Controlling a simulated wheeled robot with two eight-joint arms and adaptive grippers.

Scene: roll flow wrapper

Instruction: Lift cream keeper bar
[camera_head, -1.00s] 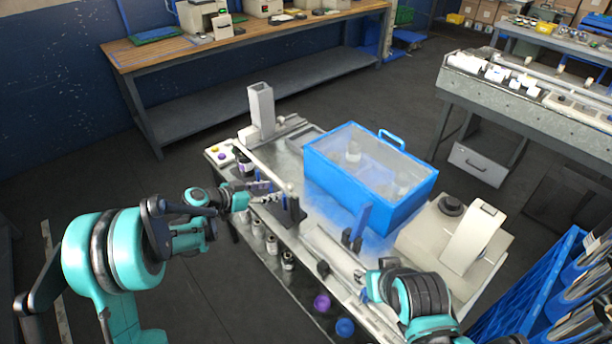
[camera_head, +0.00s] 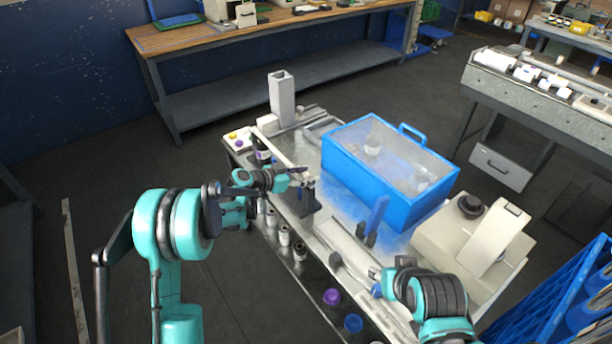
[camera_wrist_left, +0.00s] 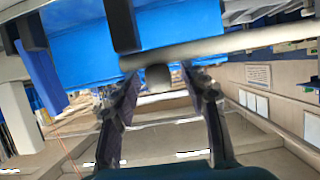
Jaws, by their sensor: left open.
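The cream keeper bar (camera_wrist_left: 225,46) runs across the left wrist view just beyond the fingertips, with a dark round end piece near it. In the head view a thin pale bar (camera_head: 283,158) lies along the front of the machine, partly hidden by my left arm. My left gripper (camera_head: 306,174) is at the bar's near end. Its two fingers (camera_wrist_left: 164,84) are apart in the left wrist view, with nothing clearly held between them. My right gripper (camera_head: 376,276) is low at the machine's near end, small and partly hidden by its arm.
A blue box with a clear lid (camera_head: 390,172) stands behind the bar. A dark upright bracket (camera_head: 308,200) and a blue upright piece (camera_head: 376,216) stand near the grippers. A pale upright chute (camera_head: 282,98) is at the far end. Several small rollers hang along the front.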

